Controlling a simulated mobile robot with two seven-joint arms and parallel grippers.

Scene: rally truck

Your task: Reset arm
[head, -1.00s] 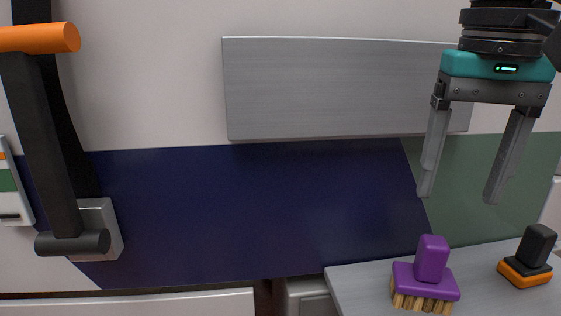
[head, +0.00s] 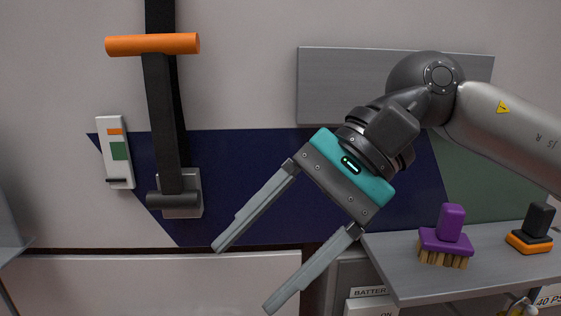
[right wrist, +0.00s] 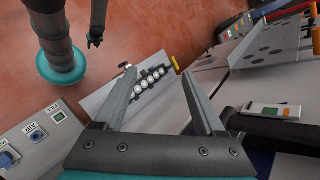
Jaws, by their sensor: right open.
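My right gripper (head: 243,280) is open and empty in the middle of the head view, its fingers pointing down and to the left. Its arm comes in from the right. The gripper is in front of the wall panel, left of the grey shelf. In the right wrist view its two open fingers (right wrist: 158,100) show with nothing between them. My left gripper does not show in the head view.
A purple brush (head: 446,240) and a black and orange block (head: 532,228) stand on the grey shelf (head: 410,278). A black lever with an orange handle (head: 152,44) is on the wall, beside a small white switch panel (head: 116,160). A perforated panel (right wrist: 268,62) shows in the right wrist view.

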